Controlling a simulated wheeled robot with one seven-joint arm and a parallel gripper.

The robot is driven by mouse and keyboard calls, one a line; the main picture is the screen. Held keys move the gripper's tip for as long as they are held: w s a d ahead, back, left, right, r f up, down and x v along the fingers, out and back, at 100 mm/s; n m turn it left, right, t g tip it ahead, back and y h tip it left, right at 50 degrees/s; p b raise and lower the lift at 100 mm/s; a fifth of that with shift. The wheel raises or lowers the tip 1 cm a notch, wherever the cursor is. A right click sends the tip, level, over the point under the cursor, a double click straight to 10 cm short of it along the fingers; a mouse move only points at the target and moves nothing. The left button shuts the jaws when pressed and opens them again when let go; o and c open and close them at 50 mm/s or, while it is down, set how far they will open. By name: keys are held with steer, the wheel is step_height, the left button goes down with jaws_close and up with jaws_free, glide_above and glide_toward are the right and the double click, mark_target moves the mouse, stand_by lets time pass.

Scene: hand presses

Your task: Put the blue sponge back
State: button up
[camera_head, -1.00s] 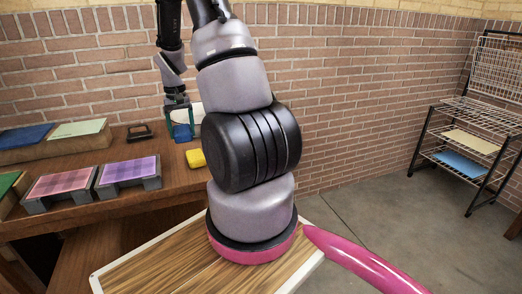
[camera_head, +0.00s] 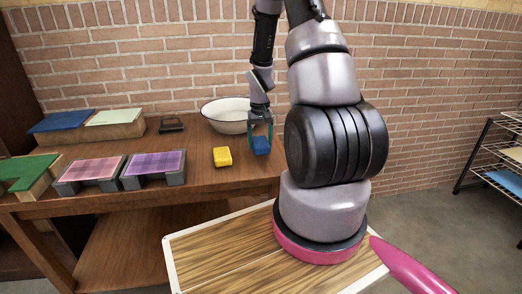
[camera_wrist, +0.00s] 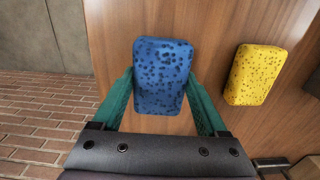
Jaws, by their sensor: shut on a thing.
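The blue sponge (camera_head: 262,145) is between the teal fingers of my gripper (camera_head: 261,138), near the right end of the wooden table in the head view. In the wrist view the blue sponge (camera_wrist: 161,76) sits upright between both fingers of my gripper (camera_wrist: 160,92), which is shut on it. The wooden table top lies behind it; I cannot tell how far the sponge is from the surface. A yellow sponge (camera_head: 222,156) lies on the table to the left, and it also shows at the right of the wrist view (camera_wrist: 256,75).
A white bowl (camera_head: 226,116) stands behind the yellow sponge. Pink (camera_head: 90,172) and purple (camera_head: 154,165) plates on grey blocks, a green plate (camera_head: 28,172) and a dark small frame (camera_head: 171,125) are further left. A wire rack (camera_head: 500,160) stands at far right.

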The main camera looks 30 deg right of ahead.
mark_target(260, 141)
steer(key=shift+f, duration=1.5)
steer(key=shift+a+f, duration=0.1)
steer(key=shift+f, duration=0.05)
steer(key=o, duration=1.4)
steer(key=shift+c, duration=0.2)
step_height(260, 141, up, 12)
steer(key=shift+r, duration=0.2)
steer(key=s+a+r+t, duration=0.2)
steer(key=a+r, duration=0.1)
steer(key=r, duration=0.8)
steer(key=s+a+r+t+y, duration=0.1)
steer(key=s+a+r+t, duration=0.1)
steer(key=s+a+r, duration=0.3)
steer(key=s+a+r+m+t+y, duration=0.1)
steer(key=s+a+r+t, duration=0.2)
steer(key=s+r, duration=0.9)
steer(key=shift+s+a+r, duration=0.3)
steer(key=shift+a+r, duration=0.3)
steer(key=shift+a, duration=0.55)
